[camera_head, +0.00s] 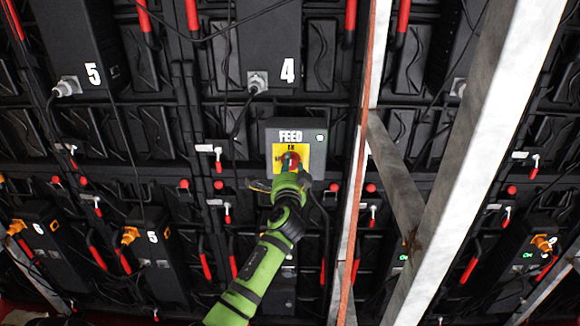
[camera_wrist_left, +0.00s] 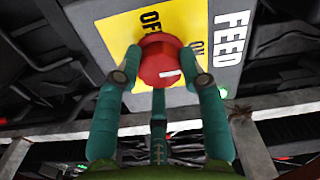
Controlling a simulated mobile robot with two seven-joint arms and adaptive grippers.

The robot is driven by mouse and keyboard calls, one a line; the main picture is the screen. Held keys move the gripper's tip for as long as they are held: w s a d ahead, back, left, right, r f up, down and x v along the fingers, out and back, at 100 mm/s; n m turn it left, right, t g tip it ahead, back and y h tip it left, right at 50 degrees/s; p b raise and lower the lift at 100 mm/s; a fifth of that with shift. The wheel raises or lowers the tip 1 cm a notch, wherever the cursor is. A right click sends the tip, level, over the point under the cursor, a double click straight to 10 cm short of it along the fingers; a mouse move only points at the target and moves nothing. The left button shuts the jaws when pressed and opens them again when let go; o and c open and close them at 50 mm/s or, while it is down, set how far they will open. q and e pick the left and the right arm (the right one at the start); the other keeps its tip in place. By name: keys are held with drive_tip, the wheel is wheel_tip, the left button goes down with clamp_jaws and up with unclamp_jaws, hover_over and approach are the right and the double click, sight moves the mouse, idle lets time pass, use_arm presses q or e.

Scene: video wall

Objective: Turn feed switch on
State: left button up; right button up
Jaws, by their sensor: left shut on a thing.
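The feed switch is a grey box (camera_head: 312,128) labelled FEED with a yellow plate (camera_head: 277,152) and a red rotary knob (camera_head: 290,160). In the left wrist view the red knob (camera_wrist_left: 160,60) sits on the yellow plate (camera_wrist_left: 115,35), with OFF and ON printed beside it. A short white mark shows on the knob's side; which label it lines up with is unclear. My left gripper (camera_head: 291,172) reaches the knob from below. Its teal fingers (camera_wrist_left: 160,80) are shut on the knob, on both sides, with a third finger beneath. My right gripper is not in view.
A slanted metal beam (camera_head: 480,150) and a thin orange-edged post (camera_head: 352,200) stand to the right of the switch. Black numbered boxes, cables and red handles cover the wall. A box marked 4 (camera_head: 272,45) hangs above the switch.

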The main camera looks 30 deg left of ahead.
use_arm(q)
drive_tip(key=shift+r, duration=0.2)
drive_tip(key=o, duration=1.1)
drive_tip(key=shift+o, duration=0.2)
drive_tip(key=shift+w+f, duration=0.1)
drive_tip(key=shift+d, duration=0.1)
drive_tip(key=v, duration=1.2)
drive_tip(key=shift+f, duration=0.1)
